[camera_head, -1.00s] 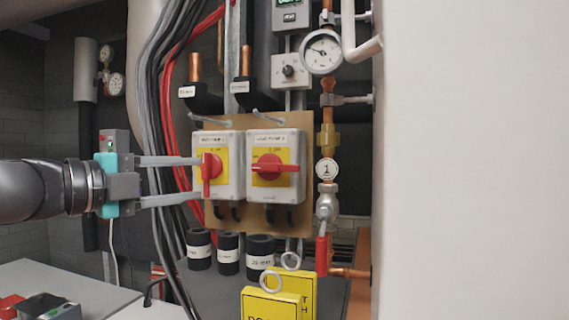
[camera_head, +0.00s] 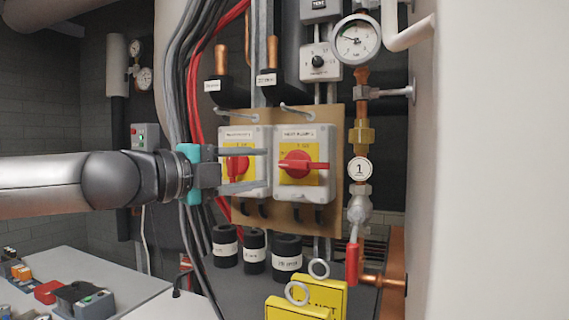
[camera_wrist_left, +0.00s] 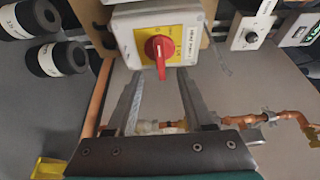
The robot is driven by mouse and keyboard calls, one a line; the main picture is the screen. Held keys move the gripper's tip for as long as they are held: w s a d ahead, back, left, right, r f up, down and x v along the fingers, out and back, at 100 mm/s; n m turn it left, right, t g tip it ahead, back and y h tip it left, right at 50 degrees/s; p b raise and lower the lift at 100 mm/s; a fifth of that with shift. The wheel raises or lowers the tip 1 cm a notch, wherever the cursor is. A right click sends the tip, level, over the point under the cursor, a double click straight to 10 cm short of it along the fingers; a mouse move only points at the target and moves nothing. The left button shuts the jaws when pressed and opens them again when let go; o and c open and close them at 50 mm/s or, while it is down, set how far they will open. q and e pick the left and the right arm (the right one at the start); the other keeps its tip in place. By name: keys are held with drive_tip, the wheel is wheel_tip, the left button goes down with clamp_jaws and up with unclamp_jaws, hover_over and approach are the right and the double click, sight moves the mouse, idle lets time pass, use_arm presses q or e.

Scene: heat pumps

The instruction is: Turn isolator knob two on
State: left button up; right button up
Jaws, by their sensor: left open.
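Isolator knob two (camera_head: 300,163) is the red rotary handle on the right isolator box (camera_head: 303,193), which has a yellow plate. Its handle lies horizontal in the head view. In the left wrist view knob two (camera_wrist_left: 159,48) appears ahead, between and beyond the fingertips. My left gripper (camera_head: 266,167) is open, its fingers spread above and below, in front of the left isolator box and short of knob two. Its fingers (camera_wrist_left: 158,73) hold nothing. They partly hide the red knob of the left isolator (camera_head: 237,166). My right gripper is not in view.
A brown backboard (camera_head: 340,215) carries both isolators. A copper pipe with a gauge (camera_head: 356,38) and a red-handled valve (camera_head: 352,262) runs to the right. Black capped pipes (camera_head: 288,255) and yellow tags (camera_head: 325,292) stand below. A pale wall (camera_head: 490,160) fills the right side.

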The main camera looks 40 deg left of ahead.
sight(290, 165)
use_arm(q)
drive_tip(key=shift+w+d+p, duration=0.15)
drive_tip(key=shift+w+p, duration=0.45)
drive_tip(key=shift+w, duration=1.25)
drive_tip(key=shift+w+d+p, duration=0.15)
drive_tip(key=shift+w+p, duration=0.4)
drive_tip(key=shift+w, duration=1.3)
clamp_jaws()
